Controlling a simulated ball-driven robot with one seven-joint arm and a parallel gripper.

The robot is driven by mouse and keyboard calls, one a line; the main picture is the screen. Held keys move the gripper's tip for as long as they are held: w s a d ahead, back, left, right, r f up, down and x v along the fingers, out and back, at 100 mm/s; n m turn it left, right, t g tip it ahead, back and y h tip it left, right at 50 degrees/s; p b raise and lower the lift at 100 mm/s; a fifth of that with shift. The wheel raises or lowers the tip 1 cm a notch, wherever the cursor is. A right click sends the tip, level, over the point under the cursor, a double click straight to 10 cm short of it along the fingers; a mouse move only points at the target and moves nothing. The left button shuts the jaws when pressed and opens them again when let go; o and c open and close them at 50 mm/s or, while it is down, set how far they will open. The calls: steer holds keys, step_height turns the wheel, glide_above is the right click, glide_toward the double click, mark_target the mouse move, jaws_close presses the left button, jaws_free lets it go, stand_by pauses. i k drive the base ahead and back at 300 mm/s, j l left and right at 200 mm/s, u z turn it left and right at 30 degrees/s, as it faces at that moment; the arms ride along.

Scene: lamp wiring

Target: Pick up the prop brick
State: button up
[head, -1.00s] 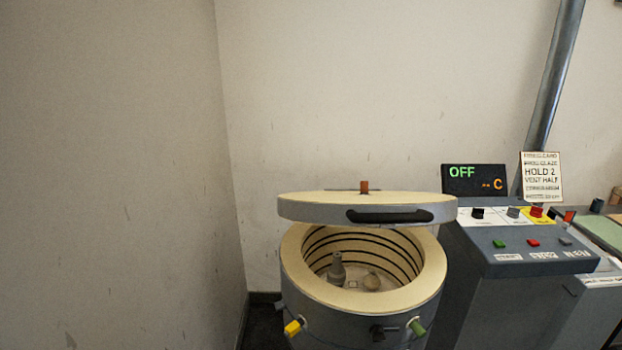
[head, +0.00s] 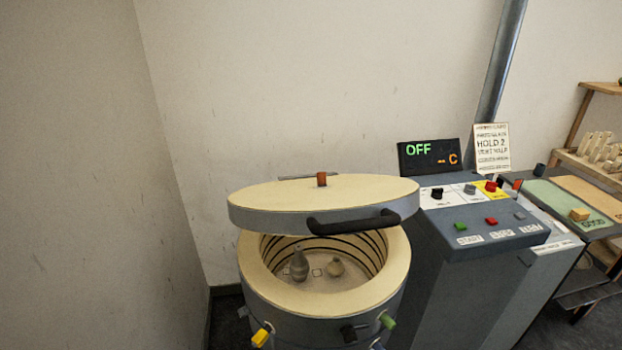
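A small yellow-orange block (head: 579,214) lies on the green part of a work surface (head: 553,196) at the right in the head view. It looks like a brick, but I cannot tell for sure that it is the prop brick. My gripper is not in view. A round kiln (head: 259,285) stands at the lower middle, its pale lid (head: 350,190) raised above the rim. A small grey vase (head: 299,265) and a small beige pot (head: 334,267) stand inside it.
A grey control console (head: 470,290) stands right of the kiln, with coloured buttons and a display (head: 428,155) reading OFF. A wooden rack (head: 575,158) holds several pale pieces at the far right. A yellow plug (head: 261,337) and a green plug (head: 388,321) stick out from the kiln.

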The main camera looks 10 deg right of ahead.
mark_target(581, 214)
steer(key=i, duration=0.1)
steer(key=z, duration=1.5)
